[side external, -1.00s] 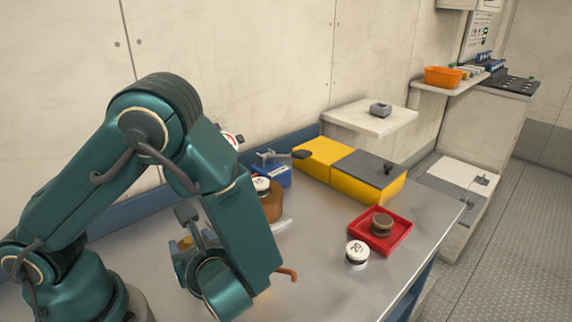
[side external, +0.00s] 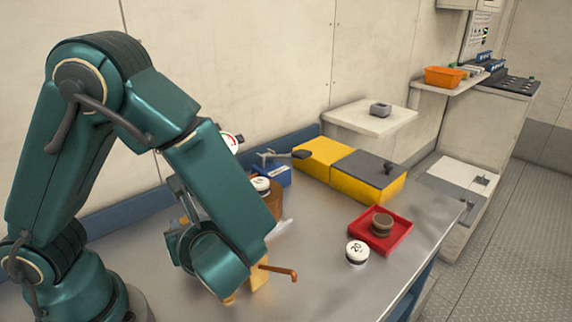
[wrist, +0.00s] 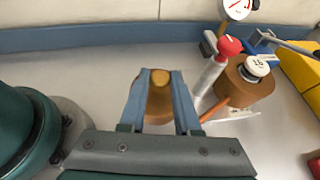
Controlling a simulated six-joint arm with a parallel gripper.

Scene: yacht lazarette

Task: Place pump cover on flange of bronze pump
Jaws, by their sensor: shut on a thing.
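In the wrist view my gripper (wrist: 160,74) is shut on a brown piece with a lighter tan round top, which looks like the pump cover (wrist: 160,78). A brown rounded body (wrist: 158,108) shows between and below the fingers; I cannot tell whether it is the cover's rim or the bronze pump, nor whether they touch. In the side view an orange-bronze body (side external: 259,276) with a lever (side external: 281,270), likely the pump, stands beside my wrist.
A brown block with a white-capped weight (wrist: 257,65) and a red-knobbed lever (wrist: 229,46) stand right of the gripper. A red tray (side external: 399,236) holds a brown round part (side external: 382,222).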

